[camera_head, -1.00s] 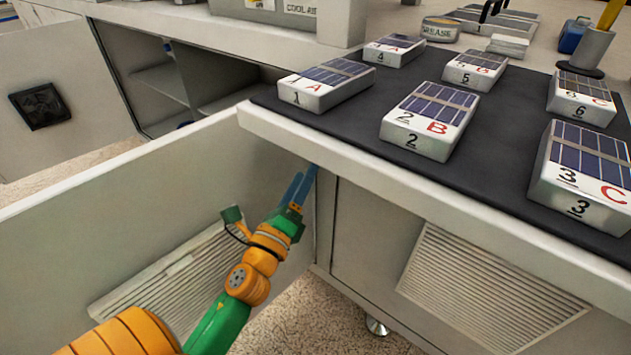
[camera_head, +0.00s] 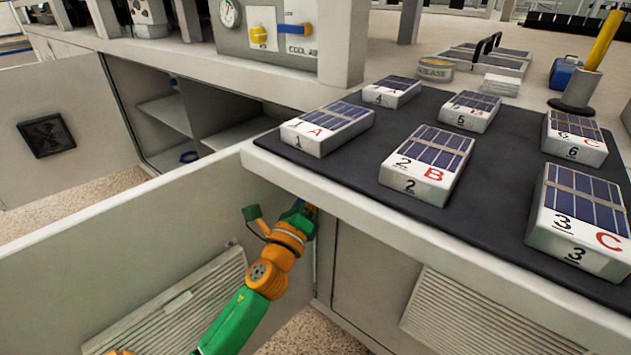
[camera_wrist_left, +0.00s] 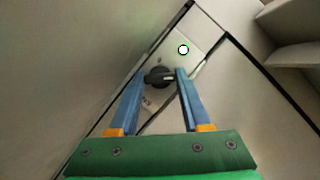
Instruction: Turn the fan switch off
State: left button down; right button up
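The fan switch is a dark rotary knob (camera_wrist_left: 158,77) with a pale mark on a light panel (camera_wrist_left: 180,62), seen in the left wrist view. A white round lamp with a green rim (camera_wrist_left: 183,49) sits beside it. My left gripper (camera_wrist_left: 161,73) is open, with its blue fingers on either side of the knob. Whether they touch it I cannot tell. In the head view my left gripper (camera_head: 308,208) reaches under the table edge, its fingers largely hidden, and the knob is out of sight. A dark square fan (camera_head: 46,135) is on the pale panel at left. My right gripper is not in view.
An open cabinet door (camera_head: 150,240) with a louvred vent stands left of my arm. The table edge (camera_head: 400,240) overhangs my gripper. Numbered solar-panel blocks (camera_head: 425,170) lie on a dark mat above. Open shelves (camera_head: 215,115) are behind.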

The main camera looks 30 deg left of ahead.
pick_arm(q)
jog(key=n+g+p, duration=0.2)
jog(key=n+p, duration=0.3)
jog(key=p, duration=0.2)
jog(key=n+g+h+p, duration=0.1)
jog(key=n+g+p, duration=0.1)
jog(key=n+p, duration=0.4)
jog(key=r+n+g+p, duration=0.1)
jog(key=n+g+p, duration=0.1)
jog(key=n+p, duration=0.4)
jog(key=shift+p, duration=2.2)
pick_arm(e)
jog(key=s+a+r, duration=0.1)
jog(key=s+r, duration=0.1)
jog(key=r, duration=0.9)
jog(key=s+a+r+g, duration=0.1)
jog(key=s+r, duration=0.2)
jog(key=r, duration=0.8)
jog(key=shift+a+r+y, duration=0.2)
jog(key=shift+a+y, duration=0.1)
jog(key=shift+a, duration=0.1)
pick_arm(q)
jog(key=c, duration=0.6)
grip_release()
jog(key=shift+c, duration=0.2)
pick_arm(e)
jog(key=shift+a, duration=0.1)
